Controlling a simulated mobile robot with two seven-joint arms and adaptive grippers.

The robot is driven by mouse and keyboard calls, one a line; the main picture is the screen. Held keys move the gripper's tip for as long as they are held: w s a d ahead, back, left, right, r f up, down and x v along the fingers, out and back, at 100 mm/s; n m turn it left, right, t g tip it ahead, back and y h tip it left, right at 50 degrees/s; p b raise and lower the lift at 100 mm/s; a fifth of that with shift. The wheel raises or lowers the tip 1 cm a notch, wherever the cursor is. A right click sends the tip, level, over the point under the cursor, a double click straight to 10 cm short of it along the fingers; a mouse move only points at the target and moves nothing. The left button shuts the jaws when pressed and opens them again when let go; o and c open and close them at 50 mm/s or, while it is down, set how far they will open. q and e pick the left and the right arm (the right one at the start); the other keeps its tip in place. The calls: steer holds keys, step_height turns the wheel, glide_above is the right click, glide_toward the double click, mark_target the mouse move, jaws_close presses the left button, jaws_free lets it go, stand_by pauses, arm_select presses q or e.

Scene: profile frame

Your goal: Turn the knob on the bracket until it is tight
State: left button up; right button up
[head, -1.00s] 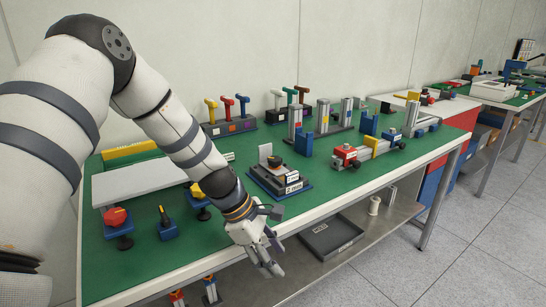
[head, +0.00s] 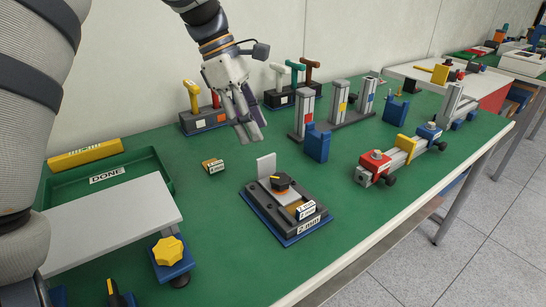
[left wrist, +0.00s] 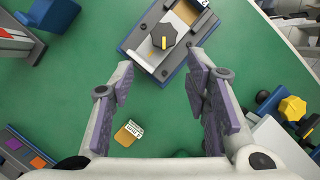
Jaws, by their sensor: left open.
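A black knob (head: 281,182) with an orange-yellow pointer mark sits on the grey bracket-like fixture (head: 262,204), which has a blue base, an upright light plate and "2 mm" labels. In the left wrist view the knob (left wrist: 162,40) shows from above, ahead of my fingertips. My left gripper (head: 247,122) is open and empty, raised above the table behind and left of the fixture. Its two purple-padded fingers (left wrist: 162,85) are spread wide with green table between them. The knob is apart from the fingers. My right gripper is not in view.
A small yellow labelled block (head: 212,166) lies below my left gripper. A yellow knob on a blue block (head: 169,252), a green DONE tray (head: 156,172) and a light board (head: 110,222) are left. Handled tools and grey posts (head: 340,106) stand behind. A red-and-blue clamp rail (head: 400,152) is right.

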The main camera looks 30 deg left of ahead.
mark_target(278, 178)
arm_select(q)
steer(key=x, duration=1.2)
steer(key=shift+s+d, duration=0.15)
steer(key=shift+s, duration=0.1)
steer(key=shift+r, duration=0.1)
steer(key=c, duration=0.9)
